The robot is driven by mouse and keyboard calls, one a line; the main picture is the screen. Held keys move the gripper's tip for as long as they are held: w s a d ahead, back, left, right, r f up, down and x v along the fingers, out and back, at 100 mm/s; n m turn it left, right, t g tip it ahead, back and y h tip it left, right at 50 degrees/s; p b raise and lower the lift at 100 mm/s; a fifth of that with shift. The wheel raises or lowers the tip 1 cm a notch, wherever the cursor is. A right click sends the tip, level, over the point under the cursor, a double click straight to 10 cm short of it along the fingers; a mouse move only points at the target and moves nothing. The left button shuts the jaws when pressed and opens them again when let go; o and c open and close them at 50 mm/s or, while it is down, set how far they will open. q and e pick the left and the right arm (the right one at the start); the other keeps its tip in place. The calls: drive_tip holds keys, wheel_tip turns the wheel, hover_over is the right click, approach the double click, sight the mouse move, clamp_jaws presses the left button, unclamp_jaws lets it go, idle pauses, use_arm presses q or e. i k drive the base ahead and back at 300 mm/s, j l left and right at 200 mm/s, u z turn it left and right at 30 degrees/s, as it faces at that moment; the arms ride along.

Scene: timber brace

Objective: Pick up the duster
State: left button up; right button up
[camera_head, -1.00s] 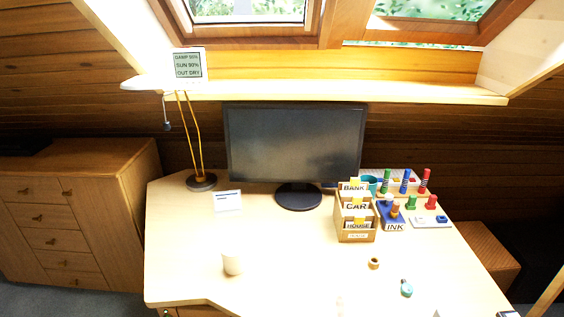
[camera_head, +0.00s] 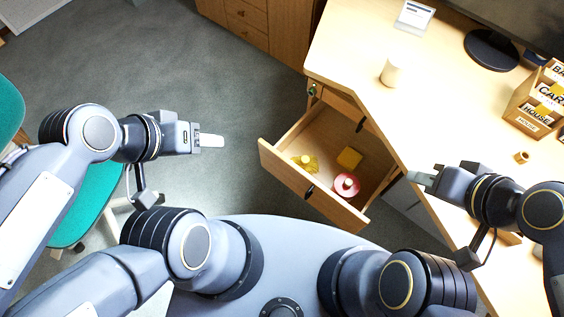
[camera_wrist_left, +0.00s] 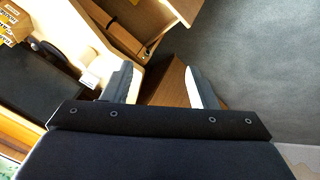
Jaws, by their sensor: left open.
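An open desk drawer (camera_head: 282,169) holds a crumpled yellow piece (camera_head: 305,161), a flat yellow block (camera_head: 349,158) and a round pink thing with a pale knob (camera_head: 345,185). The crumpled yellow piece looks most like the duster, but I cannot be sure. My left gripper (camera_head: 211,141) is empty over the grey floor, left of the drawer and apart from it. In the left wrist view its two fingers (camera_wrist_left: 161,86) are spread with nothing between them. My right gripper (camera_head: 421,177) is right of the drawer by the desk's edge; its jaw gap is unclear.
The desk top (camera_head: 440,100) carries a white cup (camera_head: 390,73), a card box (camera_head: 535,103), a small brown ring (camera_head: 521,157) and a monitor (camera_head: 500,20). A teal chair (camera_head: 90,205) stands at the left. The floor (camera_head: 200,80) between chair and drawer is clear.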

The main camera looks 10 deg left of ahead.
sight(308, 163)
drive_tip(key=i+j+z, duration=0.1)
drive_tip(key=z, duration=1.45)
drive_tip(key=j+z, duration=0.35)
drive_tip(key=k+j+z, duration=0.2)
drive_tip(key=j+z, duration=0.15)
drive_tip(key=k+j+z, duration=0.15)
drive_tip(key=j+z, duration=0.2)
drive_tip(key=k+j, duration=0.15)
drive_tip(key=j, duration=0.15)
drive_tip(key=k+j, duration=0.15)
drive_tip(key=j, duration=0.2)
drive_tip(key=k+j+z, duration=0.1)
drive_tip(key=j, duration=0.2)
drive_tip(key=k, duration=0.05)
